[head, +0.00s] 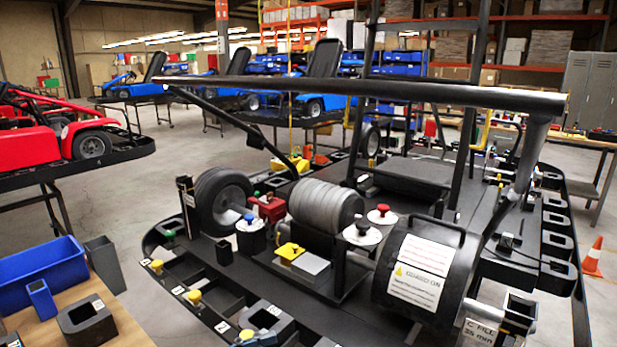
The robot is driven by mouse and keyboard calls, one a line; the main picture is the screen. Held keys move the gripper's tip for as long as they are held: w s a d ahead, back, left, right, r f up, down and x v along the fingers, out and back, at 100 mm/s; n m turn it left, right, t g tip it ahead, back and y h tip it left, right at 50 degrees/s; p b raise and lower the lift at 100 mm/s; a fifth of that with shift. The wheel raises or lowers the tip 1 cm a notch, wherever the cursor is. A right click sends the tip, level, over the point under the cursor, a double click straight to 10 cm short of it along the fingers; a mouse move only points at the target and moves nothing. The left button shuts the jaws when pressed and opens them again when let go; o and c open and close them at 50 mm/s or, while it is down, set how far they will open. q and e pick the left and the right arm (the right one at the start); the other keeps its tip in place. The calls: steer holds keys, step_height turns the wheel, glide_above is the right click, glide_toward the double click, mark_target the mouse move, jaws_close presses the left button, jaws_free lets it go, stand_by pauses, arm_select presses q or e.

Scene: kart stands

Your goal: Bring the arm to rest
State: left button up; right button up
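Neither of my grippers shows in the head view, and no arm of mine can be made out. A black kart chassis on its stand (205,262) fills the middle and right. It carries a black wheel (222,197), a grey ribbed cylinder (325,205) and a black drum-shaped guard (425,272) with a white warning label. A long black bar (380,86) crosses above it. Red-topped (383,209) and blue-topped (250,219) parts stand among them. Yellow knobs (194,296) sit along the front left edge.
A wooden table (125,318) at lower left holds a blue bin (45,275), a grey bin (104,262) and a black block (87,318). A red kart (60,135) stands at left, and an orange cone (593,257) at right. Bare floor (150,190) lies between the stands.

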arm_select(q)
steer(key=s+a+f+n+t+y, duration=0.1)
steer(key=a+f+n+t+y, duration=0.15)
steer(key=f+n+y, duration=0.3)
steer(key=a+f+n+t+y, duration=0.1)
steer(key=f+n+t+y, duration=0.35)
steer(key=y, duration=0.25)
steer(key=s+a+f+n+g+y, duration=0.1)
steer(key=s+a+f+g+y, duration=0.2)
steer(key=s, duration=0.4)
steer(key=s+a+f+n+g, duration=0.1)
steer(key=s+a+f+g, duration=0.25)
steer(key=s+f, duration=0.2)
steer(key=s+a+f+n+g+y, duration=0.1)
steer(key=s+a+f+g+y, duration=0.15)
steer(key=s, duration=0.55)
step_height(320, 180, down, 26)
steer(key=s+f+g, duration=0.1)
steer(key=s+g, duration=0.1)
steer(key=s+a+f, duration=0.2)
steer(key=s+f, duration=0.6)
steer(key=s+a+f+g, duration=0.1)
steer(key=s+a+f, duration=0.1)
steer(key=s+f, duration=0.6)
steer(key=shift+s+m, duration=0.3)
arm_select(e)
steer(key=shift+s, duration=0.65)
